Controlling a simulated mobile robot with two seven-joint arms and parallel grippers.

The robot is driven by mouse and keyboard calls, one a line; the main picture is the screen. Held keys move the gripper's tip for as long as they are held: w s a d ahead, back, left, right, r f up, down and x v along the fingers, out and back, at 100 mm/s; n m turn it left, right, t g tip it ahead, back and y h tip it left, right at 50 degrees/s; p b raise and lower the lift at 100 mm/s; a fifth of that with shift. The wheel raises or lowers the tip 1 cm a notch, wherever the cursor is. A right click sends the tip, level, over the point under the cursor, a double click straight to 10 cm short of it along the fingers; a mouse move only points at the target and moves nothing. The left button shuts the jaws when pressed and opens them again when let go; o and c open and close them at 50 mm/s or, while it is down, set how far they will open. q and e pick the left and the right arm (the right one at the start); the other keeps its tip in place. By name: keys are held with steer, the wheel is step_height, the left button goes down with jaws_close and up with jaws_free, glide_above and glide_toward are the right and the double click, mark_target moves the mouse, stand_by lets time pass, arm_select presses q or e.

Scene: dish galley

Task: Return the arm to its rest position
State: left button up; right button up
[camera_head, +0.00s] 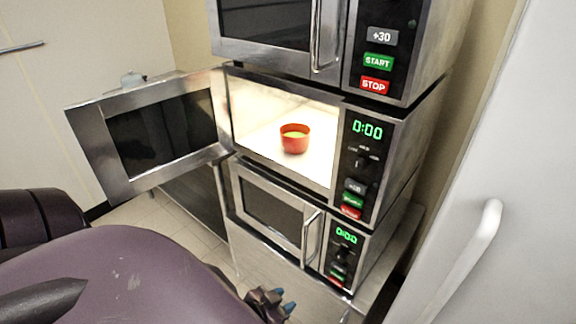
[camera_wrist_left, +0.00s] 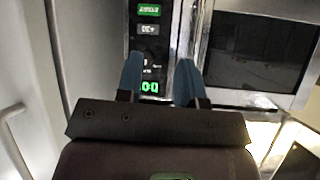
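My left gripper (camera_head: 282,300) shows at the bottom of the head view, low in front of the microwave stack, with only its blue fingertips clear of my arm. In the left wrist view its two blue fingers (camera_wrist_left: 158,80) stand apart with nothing between them, so it is open and empty. Behind the fingers in that view is a microwave control panel (camera_wrist_left: 149,52), seen upside down. My right gripper is in neither view.
The middle microwave's door (camera_head: 90,130) hangs wide open to the left. A red bowl (camera_head: 295,143) with yellowish contents sits in its lit cavity. The lower microwave (camera_head: 263,235) and upper microwave (camera_head: 225,40) are shut. A white panel with a handle (camera_head: 480,235) stands at right.

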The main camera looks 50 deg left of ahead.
arm_select(q)
steer(key=shift+s+d+r, duration=0.1)
steer(key=shift+d, duration=1)
steer(key=shift+a, duration=0.1)
